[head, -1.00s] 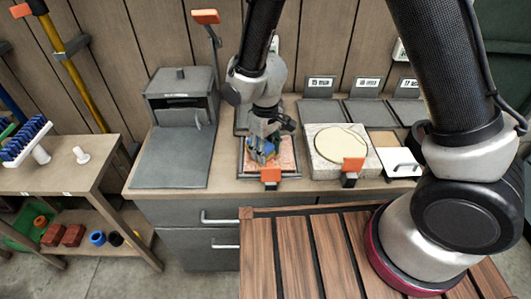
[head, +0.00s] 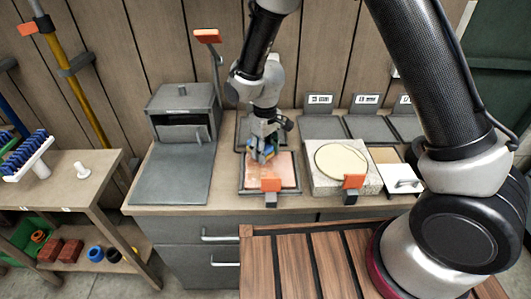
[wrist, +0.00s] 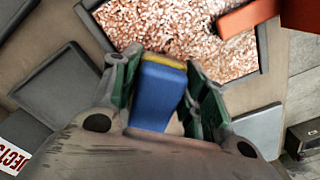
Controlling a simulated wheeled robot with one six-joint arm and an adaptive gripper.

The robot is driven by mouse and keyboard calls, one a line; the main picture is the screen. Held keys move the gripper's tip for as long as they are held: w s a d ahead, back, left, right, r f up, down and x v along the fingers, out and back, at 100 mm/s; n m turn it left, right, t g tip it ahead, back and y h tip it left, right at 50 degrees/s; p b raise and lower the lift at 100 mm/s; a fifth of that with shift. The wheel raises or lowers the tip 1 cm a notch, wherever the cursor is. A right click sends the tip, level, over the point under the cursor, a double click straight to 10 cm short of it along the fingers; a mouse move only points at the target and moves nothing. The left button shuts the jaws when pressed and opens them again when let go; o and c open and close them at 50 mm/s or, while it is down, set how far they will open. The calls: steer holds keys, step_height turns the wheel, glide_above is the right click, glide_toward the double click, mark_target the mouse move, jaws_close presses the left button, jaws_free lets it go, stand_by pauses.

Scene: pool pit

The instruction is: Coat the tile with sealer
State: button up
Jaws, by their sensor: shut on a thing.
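The tile (head: 272,172) is a pinkish, speckled slab in a dark frame on the counter. An orange-topped clamp (head: 270,185) sits at its front edge. In the wrist view the tile (wrist: 180,35) lies beyond the fingertips, with orange over its right part. My gripper (head: 263,150) is above the back part of the tile, pointing down. It is shut on a blue block with a yellow edge (wrist: 157,92), which looks like an applicator pad. I cannot tell whether the pad touches the tile, or how much of the surface is coated.
Right of the tile is a stone block with a round cream disc (head: 340,162) and another orange clamp (head: 354,182). A grey box (head: 183,105) stands left. Grey trays with labels (head: 320,127) line the back right.

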mark_target(281, 160)
steer(key=shift+w+f, duration=0.1)
steer(key=shift+w, duration=1.5)
steer(key=shift+d+f, duration=0.1)
steer(key=shift+d, duration=1.2)
steer(key=shift+s+a+f, duration=0.15)
steer(key=shift+s, duration=2.8)
steer(key=shift+s+a+f, duration=0.1)
steer(key=shift+s+f, duration=0.05)
steer(key=shift+s, duration=2.75)
steer(key=shift+o, duration=0.2)
steer(key=shift+s+d+f, duration=0.15)
steer(key=shift+s+d, duration=0.05)
steer(key=shift+s, duration=0.35)
steer(key=shift+s+d+f, duration=0.1)
steer(key=shift+s+d, duration=0.05)
steer(key=shift+s, duration=0.4)
steer(key=shift+s+d, duration=0.25)
steer(key=shift+d, duration=0.2)
steer(key=shift+s+d, duration=0.2)
steer(key=shift+d, duration=0.25)
steer(key=shift+w, duration=0.4)
steer(key=shift+c, duration=0.2)
steer(key=shift+w+d+r, duration=0.15)
steer(key=shift+w+r, duration=0.05)
steer(key=shift+w, duration=6.75)
steer(key=shift+r, duration=0.1)
